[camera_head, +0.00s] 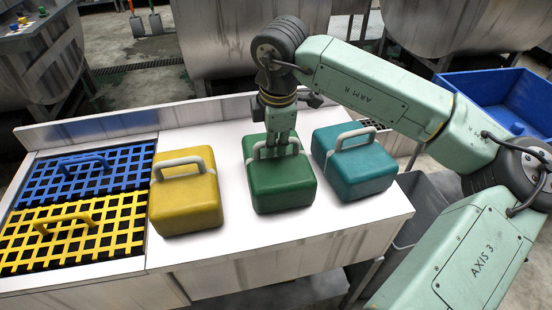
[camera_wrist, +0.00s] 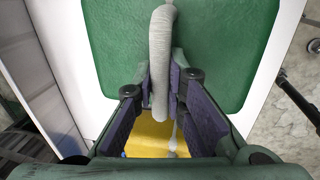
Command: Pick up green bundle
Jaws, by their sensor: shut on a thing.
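The green bundle (camera_head: 281,184) sits in the middle of the white counter, a soft block with a pale grey handle on top. It fills the upper part of the wrist view (camera_wrist: 180,50). My gripper (camera_head: 279,147) comes down from above onto the handle. In the wrist view, the jaws of my gripper (camera_wrist: 165,95) are shut on the grey handle (camera_wrist: 160,70) of the green bundle. In the head view, I cannot tell whether the bundle's underside touches the counter.
A yellow bundle (camera_head: 185,205) stands to the left and a teal bundle (camera_head: 354,172) close to the right. Blue (camera_head: 75,172) and yellow (camera_head: 70,238) grates lie at the counter's left end. A blue bin (camera_head: 500,100) is at the right. The counter front (camera_head: 330,225) is clear.

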